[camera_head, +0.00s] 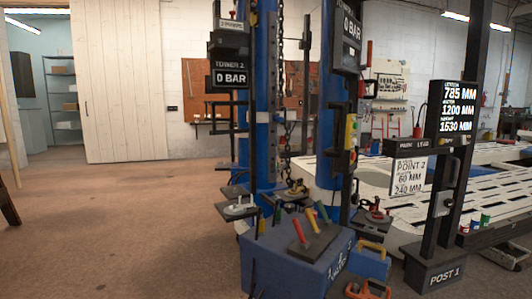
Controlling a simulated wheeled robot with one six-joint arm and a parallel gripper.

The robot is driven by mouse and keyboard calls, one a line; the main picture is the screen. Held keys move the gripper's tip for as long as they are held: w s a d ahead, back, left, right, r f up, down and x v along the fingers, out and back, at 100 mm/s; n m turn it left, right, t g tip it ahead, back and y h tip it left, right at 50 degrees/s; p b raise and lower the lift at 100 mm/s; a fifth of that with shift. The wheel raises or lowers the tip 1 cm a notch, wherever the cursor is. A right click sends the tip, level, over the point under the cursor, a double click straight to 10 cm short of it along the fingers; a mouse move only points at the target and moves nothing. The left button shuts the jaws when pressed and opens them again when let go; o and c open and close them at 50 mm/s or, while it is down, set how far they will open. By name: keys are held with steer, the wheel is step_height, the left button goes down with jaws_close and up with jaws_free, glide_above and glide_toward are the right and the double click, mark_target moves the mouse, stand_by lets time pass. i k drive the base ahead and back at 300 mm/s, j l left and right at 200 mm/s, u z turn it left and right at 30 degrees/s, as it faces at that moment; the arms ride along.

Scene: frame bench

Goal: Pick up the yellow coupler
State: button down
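A blue box (290,262) stands on the floor just right of the picture's middle. A dark slanted board (318,238) lies on its top. Several coloured, handle-like pieces stand at the board: a red one (298,230), a yellow one (311,220) that looks like the yellow coupler, and a green one (322,210). They are small, and I cannot make out their shape well. The yellow piece stands between the red and green ones, upright and slightly tilted. My gripper is not in view.
Blue towers (262,100) with 0 BAR displays (230,78) rise behind the box. A white slotted bench (470,185) extends right. A dark post marked POST 1 (432,272) and a blue case with a yellow handle (370,262) stand at right. Brown floor (120,230) is open at left.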

mark_target(262, 227)
steer(key=i+j, duration=0.1)
steer(key=i, duration=1.35)
steer(key=i+j+z, duration=0.1)
steer(key=i, duration=0.65)
